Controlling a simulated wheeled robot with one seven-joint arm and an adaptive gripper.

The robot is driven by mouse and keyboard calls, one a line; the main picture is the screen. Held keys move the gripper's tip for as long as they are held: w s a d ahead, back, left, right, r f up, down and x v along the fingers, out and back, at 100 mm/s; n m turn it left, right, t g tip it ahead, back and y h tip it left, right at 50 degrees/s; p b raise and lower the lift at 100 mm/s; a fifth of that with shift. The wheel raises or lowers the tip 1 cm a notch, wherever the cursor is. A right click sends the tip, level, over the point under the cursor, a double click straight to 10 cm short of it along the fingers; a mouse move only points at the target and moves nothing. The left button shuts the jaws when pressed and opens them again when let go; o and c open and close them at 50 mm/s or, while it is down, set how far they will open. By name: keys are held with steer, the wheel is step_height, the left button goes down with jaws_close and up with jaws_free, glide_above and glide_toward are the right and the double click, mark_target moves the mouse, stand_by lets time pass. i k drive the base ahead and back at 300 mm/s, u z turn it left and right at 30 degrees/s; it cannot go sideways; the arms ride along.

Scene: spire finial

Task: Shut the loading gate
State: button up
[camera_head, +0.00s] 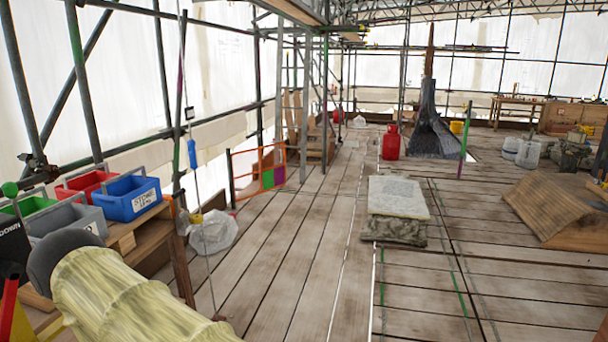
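The loading gate (261,169) appears to be the orange-framed barrier at the left side of the boarded deck, in the middle distance. It has thin orange rails, with green and purple patches near its right end. A dark upright post (230,178) stands at its left end. I cannot tell from this view whether the gate is open or latched. Its far side and any catch are too small to make out. A pale yellow sleeved shape at the lower left looks like part of my arm. My gripper does not show.
A bench at the left holds red, blue (129,198) and grey bins. A white bag (212,232) lies beside it, near a thin hanging line. A stone block (396,210) stands mid-deck, with a red gas cylinder (391,142) behind it. Boards between bench and block are clear.

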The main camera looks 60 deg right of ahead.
mark_target(280, 173)
steer(key=z, duration=1.95)
steer(key=i, duration=8.55)
steer(key=z, duration=0.05)
